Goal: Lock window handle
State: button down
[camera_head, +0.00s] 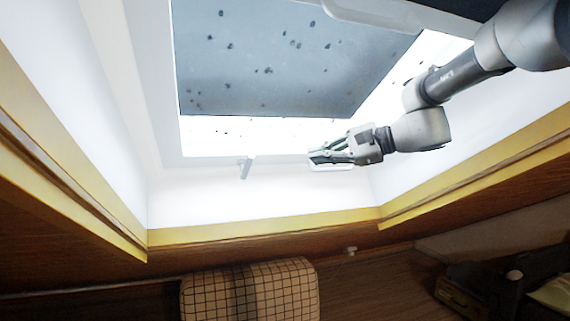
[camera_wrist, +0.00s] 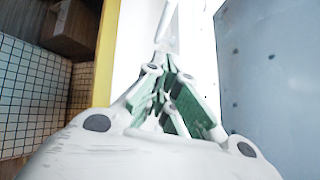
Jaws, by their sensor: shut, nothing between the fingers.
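The window handle (camera_head: 246,167) is a small white lever on the lower part of the white window frame (camera_head: 150,60). It sticks out and slants slightly in the head view. In the wrist view a white bar that looks like the handle (camera_wrist: 167,18) lies beyond my fingertips. My gripper (camera_head: 313,157) is to the right of the handle, close to the lower frame, with a clear gap between them in the head view. Its fingers (camera_wrist: 165,68) are together and hold nothing. Whether the fingertips touch the frame I cannot tell.
The glass has a grey-blue speckled area (camera_head: 280,60). White side walls and a yellow wooden trim (camera_head: 265,229) surround the recess. Below are a checked cushioned seat (camera_head: 285,290) and a dark wooden floor (camera_head: 365,285). The space between gripper and handle looks free.

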jog(key=shift+f, duration=0.1)
dwell(0.3)
jog(key=s+a+r+x, duration=0.1)
jog(key=s+x, duration=0.1)
jog(key=x, duration=1)
jog(key=shift+a, duration=0.55)
